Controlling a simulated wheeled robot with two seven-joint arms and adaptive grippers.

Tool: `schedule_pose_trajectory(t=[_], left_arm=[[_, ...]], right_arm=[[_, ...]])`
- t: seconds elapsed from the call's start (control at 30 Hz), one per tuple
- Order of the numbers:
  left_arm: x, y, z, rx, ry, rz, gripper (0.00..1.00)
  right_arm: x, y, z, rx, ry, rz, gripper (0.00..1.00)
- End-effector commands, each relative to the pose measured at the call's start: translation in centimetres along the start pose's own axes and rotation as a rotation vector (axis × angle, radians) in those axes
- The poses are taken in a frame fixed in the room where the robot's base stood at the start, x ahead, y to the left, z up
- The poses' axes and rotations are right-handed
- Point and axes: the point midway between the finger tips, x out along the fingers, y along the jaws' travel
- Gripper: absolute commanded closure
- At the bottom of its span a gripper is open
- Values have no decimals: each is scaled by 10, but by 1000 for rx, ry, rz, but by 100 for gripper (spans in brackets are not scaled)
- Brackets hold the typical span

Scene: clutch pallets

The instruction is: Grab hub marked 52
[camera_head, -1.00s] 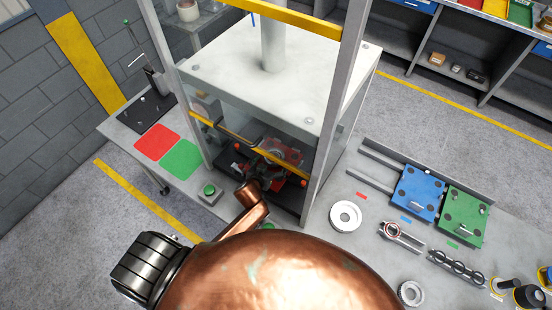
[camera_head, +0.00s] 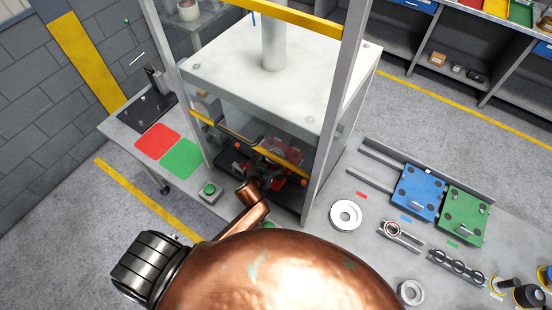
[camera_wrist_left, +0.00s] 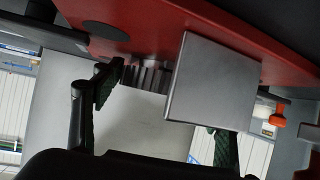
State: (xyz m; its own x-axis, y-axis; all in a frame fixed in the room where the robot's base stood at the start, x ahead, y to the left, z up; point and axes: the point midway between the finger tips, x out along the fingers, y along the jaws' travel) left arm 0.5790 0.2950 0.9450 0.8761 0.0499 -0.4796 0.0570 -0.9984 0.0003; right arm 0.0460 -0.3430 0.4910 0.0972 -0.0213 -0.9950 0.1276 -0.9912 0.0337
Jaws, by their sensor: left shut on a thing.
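My left gripper (camera_head: 264,174) is inside the press frame, at the red fixture (camera_head: 290,158). In the left wrist view its two dark fingers (camera_wrist_left: 160,122) stand either side of a grey ridged part (camera_wrist_left: 148,76), which sits against the underside of a red plate (camera_wrist_left: 215,30). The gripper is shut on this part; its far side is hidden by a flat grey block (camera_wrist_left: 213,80). No number 52 is legible on any part. My right gripper is not in view.
The press frame (camera_head: 330,120) has posts and a yellow bar close around my left arm. Outside it are a green button box (camera_head: 209,191), red (camera_head: 158,141) and green (camera_head: 182,158) mats, a pale ring (camera_head: 346,215), another ring (camera_head: 410,292), and blue (camera_head: 417,193) and green (camera_head: 464,215) fixtures.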

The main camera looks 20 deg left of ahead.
Motion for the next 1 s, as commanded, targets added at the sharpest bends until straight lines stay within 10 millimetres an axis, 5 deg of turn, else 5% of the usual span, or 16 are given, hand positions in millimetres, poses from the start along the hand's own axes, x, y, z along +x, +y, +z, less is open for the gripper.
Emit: schedule_pose_trajectory(t=[0.23,0.77,1.0], left_arm=[[0,0,0,0,0,0,81],[-7,0,-18,1,10,0,81],[-31,-2,-36,0,8,1,81]], right_arm=[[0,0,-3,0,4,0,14],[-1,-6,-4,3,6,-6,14],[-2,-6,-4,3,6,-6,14]])
